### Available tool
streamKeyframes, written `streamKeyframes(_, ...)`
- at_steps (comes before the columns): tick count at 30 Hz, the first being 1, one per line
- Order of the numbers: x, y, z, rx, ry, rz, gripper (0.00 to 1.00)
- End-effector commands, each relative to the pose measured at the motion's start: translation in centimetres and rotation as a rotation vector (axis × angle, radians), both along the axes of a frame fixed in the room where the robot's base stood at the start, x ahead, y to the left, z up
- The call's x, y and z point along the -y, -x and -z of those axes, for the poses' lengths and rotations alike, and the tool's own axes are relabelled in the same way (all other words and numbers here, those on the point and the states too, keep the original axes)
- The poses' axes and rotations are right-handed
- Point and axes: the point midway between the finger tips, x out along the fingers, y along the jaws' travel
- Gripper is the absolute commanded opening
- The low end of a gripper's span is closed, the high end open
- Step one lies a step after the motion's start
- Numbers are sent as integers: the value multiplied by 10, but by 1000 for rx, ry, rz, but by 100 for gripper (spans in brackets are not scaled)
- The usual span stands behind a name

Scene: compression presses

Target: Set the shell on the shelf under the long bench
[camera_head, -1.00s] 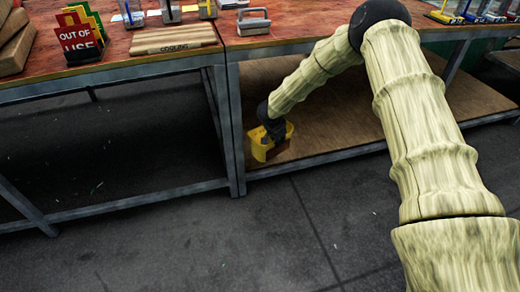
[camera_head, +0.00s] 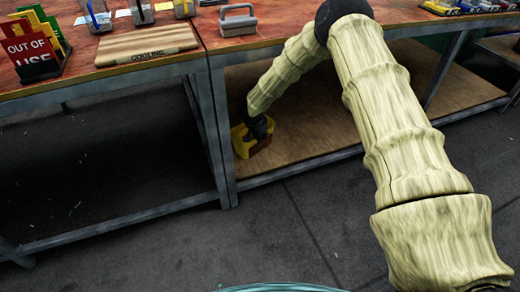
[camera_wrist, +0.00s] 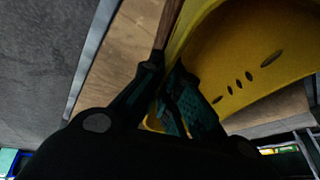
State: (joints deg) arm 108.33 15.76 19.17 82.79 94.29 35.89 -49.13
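The shell (camera_head: 240,140) is a yellow hard-hat-like form, with a brown part on its right side. In the wrist view the shell (camera_wrist: 245,50) fills the upper right, showing a curved hollow wall with several small slots. My gripper (camera_head: 259,128) is at the shell, and in the wrist view its dark fingers (camera_wrist: 168,95) are closed at the shell's rim. The shell is under the bench, over the front left part of the plywood lower shelf (camera_head: 320,125). I cannot tell whether it touches the shelf.
The bench leg (camera_head: 222,140) stands just left of the shell. The shelf to the right is bare, with my arm crossing above it. The neighbouring bench on the left has no shelf board in view. A cooling board (camera_head: 147,45) and a grey-handled block (camera_head: 238,20) lie on top.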

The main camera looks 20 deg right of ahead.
Motion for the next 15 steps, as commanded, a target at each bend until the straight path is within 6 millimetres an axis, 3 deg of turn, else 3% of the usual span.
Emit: streamKeyframes(15, 4, 1, 58, 0, 2, 4, 0)
